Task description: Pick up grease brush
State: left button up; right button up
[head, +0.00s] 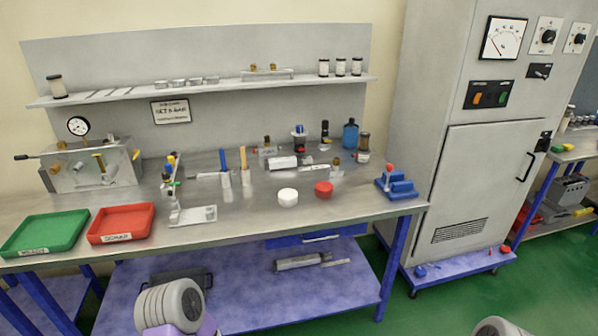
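Two slim upright handles stand side by side in small pale holders at the middle of the bench: a blue one (223,160) and an orange-yellow one (243,157). They look like brush handles, but their lower ends are hidden in the holders. I cannot tell which is the grease brush. Parts of my arms show at the bottom edge, left of centre and at the right, below the bench top. Neither gripper shows.
On the metal bench (245,215) stand a green tray (45,232), a red tray (121,223), a small press (190,213), a white lid (288,196), a red lid (323,189) and a blue fixture (396,187). A shelf (215,88) runs behind. The front strip right of the press is clear.

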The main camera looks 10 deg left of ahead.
aim_at(242, 148)
jog(key=z, duration=0.5)
jog(key=i, duration=0.85)
jog(key=u, duration=0.8)
